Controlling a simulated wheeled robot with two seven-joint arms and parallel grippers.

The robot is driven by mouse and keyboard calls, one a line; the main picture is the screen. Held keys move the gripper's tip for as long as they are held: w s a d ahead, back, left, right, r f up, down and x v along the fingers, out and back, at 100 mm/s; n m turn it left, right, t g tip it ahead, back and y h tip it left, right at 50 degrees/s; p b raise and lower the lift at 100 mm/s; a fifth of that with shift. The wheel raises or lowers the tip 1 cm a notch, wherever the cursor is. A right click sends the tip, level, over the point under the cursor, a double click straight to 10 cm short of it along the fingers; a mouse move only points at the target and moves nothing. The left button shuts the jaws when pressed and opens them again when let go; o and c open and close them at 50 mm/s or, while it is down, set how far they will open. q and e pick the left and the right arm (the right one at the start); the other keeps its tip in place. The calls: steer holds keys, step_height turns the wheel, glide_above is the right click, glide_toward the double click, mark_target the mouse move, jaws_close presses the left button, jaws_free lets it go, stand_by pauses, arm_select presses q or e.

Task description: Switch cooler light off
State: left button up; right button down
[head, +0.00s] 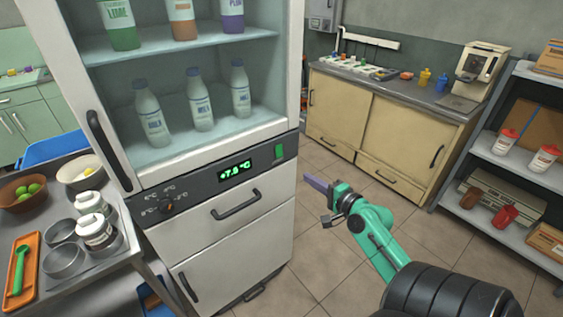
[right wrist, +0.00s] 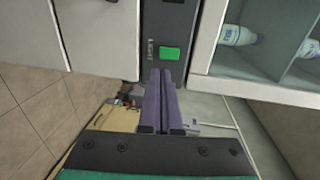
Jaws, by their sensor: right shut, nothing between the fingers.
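The cooler (head: 190,171) is a white cabinet with a glass door and a dark control panel. A green rocker switch (head: 279,151) sits at the right end of that panel. In the right wrist view the green switch (right wrist: 169,53) is beside the word LIGHT, just beyond my fingertips. My right gripper (head: 308,178) has purple fingers, shut and empty, right of the cooler and a little below the switch in the head view. The gripper (right wrist: 165,74) points toward the panel in the wrist view, with no clear contact on the switch. My left gripper is out of view.
The panel also has a knob (head: 166,205) and a green display (head: 235,170) reading about +7.9 °C. A drawer handle (head: 236,204) sticks out below. Bottles stand inside the cooler. A metal shelf (head: 500,170) stands at right. The tiled floor (head: 330,250) between is clear.

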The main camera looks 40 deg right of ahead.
mark_target(279, 151)
steer(key=w, duration=0.4)
steer(key=w+f+p, duration=0.1)
steer(key=w, duration=0.4)
steer(key=w+f+p, duration=0.1)
steer(key=w, duration=0.3)
steer(key=shift+w+d, duration=0.15)
steer(key=shift+w, duration=0.15)
